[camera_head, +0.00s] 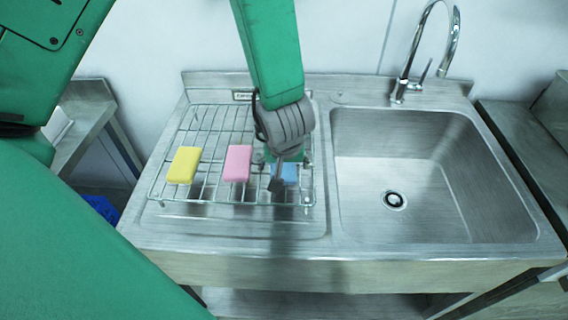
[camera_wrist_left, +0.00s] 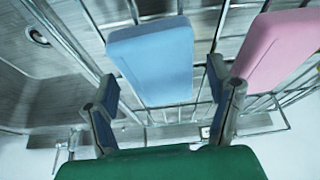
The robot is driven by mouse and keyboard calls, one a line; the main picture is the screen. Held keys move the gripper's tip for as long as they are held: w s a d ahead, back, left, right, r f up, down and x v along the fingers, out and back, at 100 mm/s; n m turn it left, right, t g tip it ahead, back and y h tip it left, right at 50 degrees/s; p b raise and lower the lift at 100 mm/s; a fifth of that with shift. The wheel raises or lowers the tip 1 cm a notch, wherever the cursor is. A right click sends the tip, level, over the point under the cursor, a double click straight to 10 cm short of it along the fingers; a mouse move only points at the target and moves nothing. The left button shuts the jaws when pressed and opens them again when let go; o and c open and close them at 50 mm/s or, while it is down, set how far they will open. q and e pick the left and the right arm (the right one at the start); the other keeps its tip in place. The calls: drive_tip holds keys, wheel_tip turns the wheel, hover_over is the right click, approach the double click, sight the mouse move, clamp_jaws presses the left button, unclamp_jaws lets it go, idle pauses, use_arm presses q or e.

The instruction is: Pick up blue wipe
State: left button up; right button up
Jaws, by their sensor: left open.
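The blue wipe (camera_head: 288,173) lies on the wire rack at its right side, partly hidden behind my left gripper in the head view. In the left wrist view the blue wipe (camera_wrist_left: 158,58) is a rounded block between and just beyond the fingers. My left gripper (camera_wrist_left: 160,95) is open, with one finger on each side of the wipe and gaps showing. In the head view my left gripper (camera_head: 280,184) points down over the wipe. My right gripper is in neither view.
A pink wipe (camera_head: 238,163) lies left of the blue one, and a yellow wipe (camera_head: 184,165) lies farther left. All rest on the wire rack (camera_head: 212,122). The empty sink basin (camera_head: 440,175) with a tall faucet (camera_head: 405,70) is to the right.

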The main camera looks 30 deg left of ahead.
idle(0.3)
use_arm(q)
drive_tip(key=shift+s, duration=0.2)
drive_tip(key=c, duration=1)
drive_tip(key=shift+w+r, duration=0.15)
drive_tip(key=shift+r, duration=0.25)
wheel_tip(320, 180, up, 10)
drive_tip(key=p, duration=0.5)
drive_tip(key=shift+w+f, duration=0.1)
drive_tip(key=shift+f, duration=0.05)
